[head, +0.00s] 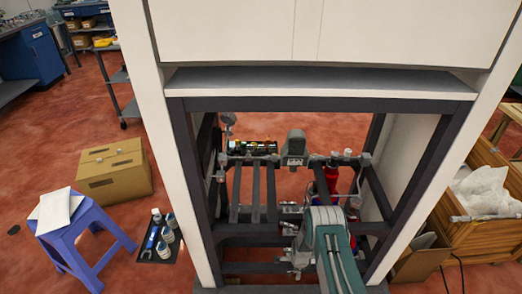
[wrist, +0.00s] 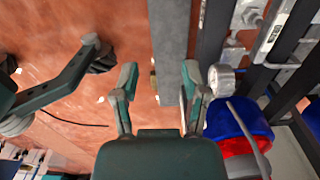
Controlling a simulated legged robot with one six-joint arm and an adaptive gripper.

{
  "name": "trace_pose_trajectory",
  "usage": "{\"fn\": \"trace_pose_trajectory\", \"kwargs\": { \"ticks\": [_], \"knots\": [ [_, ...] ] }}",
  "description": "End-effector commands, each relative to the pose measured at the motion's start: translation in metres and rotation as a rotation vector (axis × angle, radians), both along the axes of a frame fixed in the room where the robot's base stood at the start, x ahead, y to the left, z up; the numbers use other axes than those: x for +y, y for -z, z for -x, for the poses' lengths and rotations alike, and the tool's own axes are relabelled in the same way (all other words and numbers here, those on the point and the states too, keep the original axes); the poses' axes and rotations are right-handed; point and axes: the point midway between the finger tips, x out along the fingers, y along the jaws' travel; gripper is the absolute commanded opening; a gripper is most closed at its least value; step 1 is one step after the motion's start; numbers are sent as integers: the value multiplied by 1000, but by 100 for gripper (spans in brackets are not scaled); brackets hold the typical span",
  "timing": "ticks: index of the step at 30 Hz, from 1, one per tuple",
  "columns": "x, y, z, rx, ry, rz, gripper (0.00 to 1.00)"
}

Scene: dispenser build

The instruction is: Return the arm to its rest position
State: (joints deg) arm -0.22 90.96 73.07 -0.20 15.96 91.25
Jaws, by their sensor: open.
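My gripper (wrist: 158,90) shows in the wrist view with its two teal and grey fingers spread apart and nothing held between them. A grey beam (wrist: 168,40) runs behind the fingers; I cannot tell how far off it is. In the head view my teal and grey arm (head: 333,245) reaches into the lower opening of the white dispenser cabinet (head: 235,30). The fingers cannot be made out in that view. The dark frame (head: 310,104) of the opening surrounds the arm.
Grey bars (head: 255,190) and a red and blue part (head: 330,180) stand inside the frame. A blue stool (head: 85,220), cardboard box (head: 113,170), bottle tray (head: 160,240) and wooden crate (head: 485,235) stand outside.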

Motion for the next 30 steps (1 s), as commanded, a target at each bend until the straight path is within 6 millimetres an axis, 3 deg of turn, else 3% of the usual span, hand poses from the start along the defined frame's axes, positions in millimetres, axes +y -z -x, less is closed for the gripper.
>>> {"fn": "trace_pose_trajectory", "kwargs": {
  "ticks": [8, 17, 23, 30],
  "knots": [
    [0, -25, -14, -13, -37, 0, 57],
    [0, -77, -38, -40, -114, 2, 57],
    [0, -134, -57, -69, -199, 7, 57],
    [0, -242, -75, -118, -360, 21, 57]
  ]
}}
